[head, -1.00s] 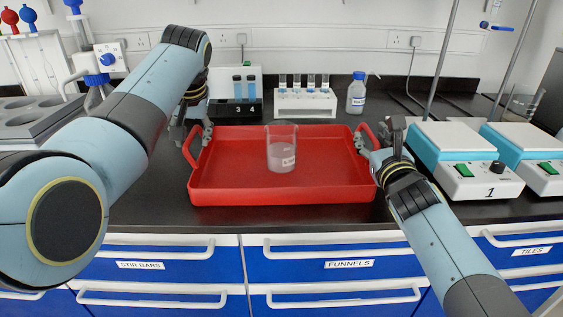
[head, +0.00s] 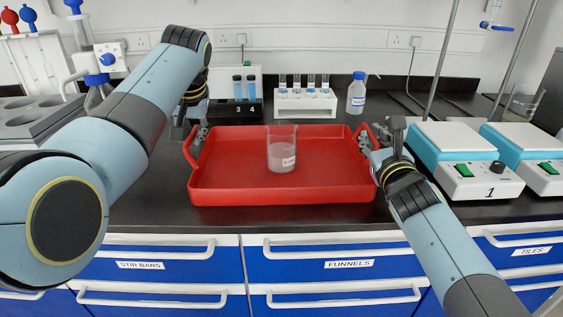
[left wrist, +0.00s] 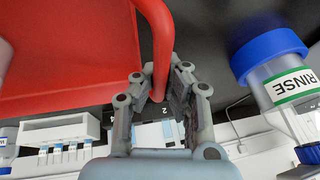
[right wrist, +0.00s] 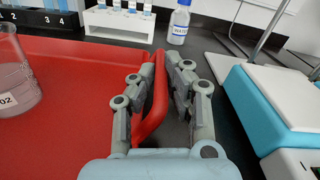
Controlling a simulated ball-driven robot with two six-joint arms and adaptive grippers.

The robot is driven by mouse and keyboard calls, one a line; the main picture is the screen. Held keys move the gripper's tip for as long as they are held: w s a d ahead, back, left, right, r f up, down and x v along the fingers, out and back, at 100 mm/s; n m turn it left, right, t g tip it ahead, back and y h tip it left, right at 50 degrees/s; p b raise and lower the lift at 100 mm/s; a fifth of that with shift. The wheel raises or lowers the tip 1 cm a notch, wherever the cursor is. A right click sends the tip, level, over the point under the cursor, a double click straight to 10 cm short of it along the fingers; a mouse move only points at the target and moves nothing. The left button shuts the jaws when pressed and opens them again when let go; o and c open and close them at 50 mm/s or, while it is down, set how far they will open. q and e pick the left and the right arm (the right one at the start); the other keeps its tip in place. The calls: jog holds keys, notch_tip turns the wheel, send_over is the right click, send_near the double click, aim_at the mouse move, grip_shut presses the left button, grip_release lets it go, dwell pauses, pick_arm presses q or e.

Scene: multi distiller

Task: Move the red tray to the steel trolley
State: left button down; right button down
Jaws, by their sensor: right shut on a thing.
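The red tray (head: 235,188) lies on the dark bench, with a handle at each side. A clear beaker (head: 283,150) with a white label stands upright in it. My left gripper (head: 199,133) is at the left handle; in the left wrist view its fingers (left wrist: 161,75) lie either side of the red bar (left wrist: 158,40), but how tightly is unclear. My right gripper (head: 375,152) is shut on the right handle, which shows between its fingers (right wrist: 159,70) in the right wrist view. I see no steel trolley in any view.
White and teal devices (head: 477,182) stand close to the right of the tray. A rinse bottle (left wrist: 285,75) is near my left gripper. Blue drawers (head: 345,262) are below the bench.

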jog(key=shift+r, duration=0.1)
